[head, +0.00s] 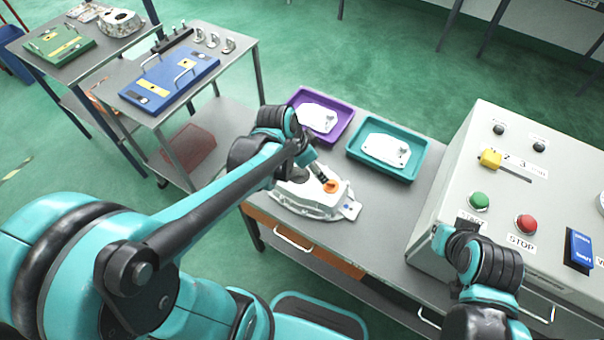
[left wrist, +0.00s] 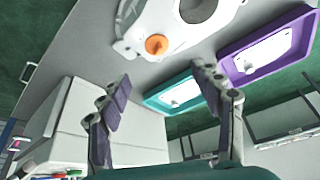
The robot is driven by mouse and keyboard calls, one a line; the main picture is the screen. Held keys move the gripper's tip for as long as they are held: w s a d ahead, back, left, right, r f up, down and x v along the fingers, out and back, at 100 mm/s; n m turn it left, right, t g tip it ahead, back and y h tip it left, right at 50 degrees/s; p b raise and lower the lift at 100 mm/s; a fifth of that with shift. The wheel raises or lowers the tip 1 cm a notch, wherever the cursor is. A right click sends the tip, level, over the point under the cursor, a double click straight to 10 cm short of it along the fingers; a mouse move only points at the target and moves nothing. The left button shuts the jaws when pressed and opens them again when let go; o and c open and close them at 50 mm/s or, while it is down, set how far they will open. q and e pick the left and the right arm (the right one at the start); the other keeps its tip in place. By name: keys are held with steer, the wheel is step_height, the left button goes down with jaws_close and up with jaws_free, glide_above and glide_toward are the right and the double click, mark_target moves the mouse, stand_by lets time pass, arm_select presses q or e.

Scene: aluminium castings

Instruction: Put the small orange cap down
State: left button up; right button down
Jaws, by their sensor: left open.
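The small orange cap (head: 331,186) sits on the right end of a white casting (head: 305,196) on the grey table. It also shows in the left wrist view (left wrist: 156,45), on the casting near a large round opening. My left gripper (head: 318,171) is just above and beside the cap in the head view, partly hidden by its own arm. In the left wrist view its two fingers (left wrist: 160,88) are wide apart with nothing between them, and the cap is clear of them. My right arm ends by the control box at the lower right; its fingers cannot be made out.
A purple tray (head: 345,129) and a teal tray (head: 415,172), each with a white part, stand behind the casting. A control box (head: 445,195) with buttons stands at the right. A side table (head: 245,52) holds a blue plate (head: 170,80).

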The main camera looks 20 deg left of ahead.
arm_select(q)
steer(key=s+a+r+n+t+y, duration=0.2)
steer(key=s+r+n, duration=0.4)
steer(key=s, duration=0.4)
steer(key=shift+s+a+n+t+y, duration=0.15)
steer(key=shift+a+n+t+y, duration=0.15)
steer(key=shift+a+n+t, duration=0.35)
steer(key=shift+d, duration=0.15)
